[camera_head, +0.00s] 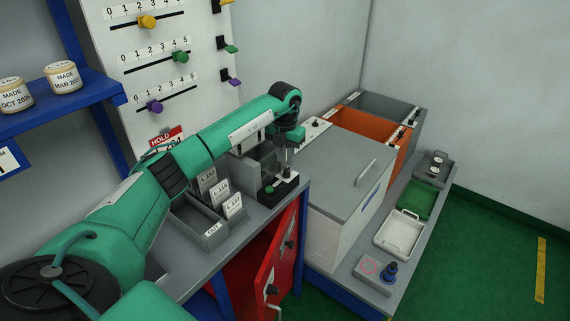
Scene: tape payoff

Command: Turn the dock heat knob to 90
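My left gripper (286,166) hangs at the end of the green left arm and points down. Its narrow tip is over a small black dock-like box (282,189) on the grey counter, near the counter's right end. The box carries a green button (269,189) and a small light part under my gripper. I cannot tell whether the fingers touch it or whether they are open or shut. No heat knob or scale reading can be made out there. My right gripper is not in view.
Grey trays with labelled cards (208,181) stand left of the box. A large grey-lidded bin (345,170) stands to the right. The red cabinet door (277,255) below hangs open. A slider board (160,50) is behind. A lower bench holds a white tray (400,230).

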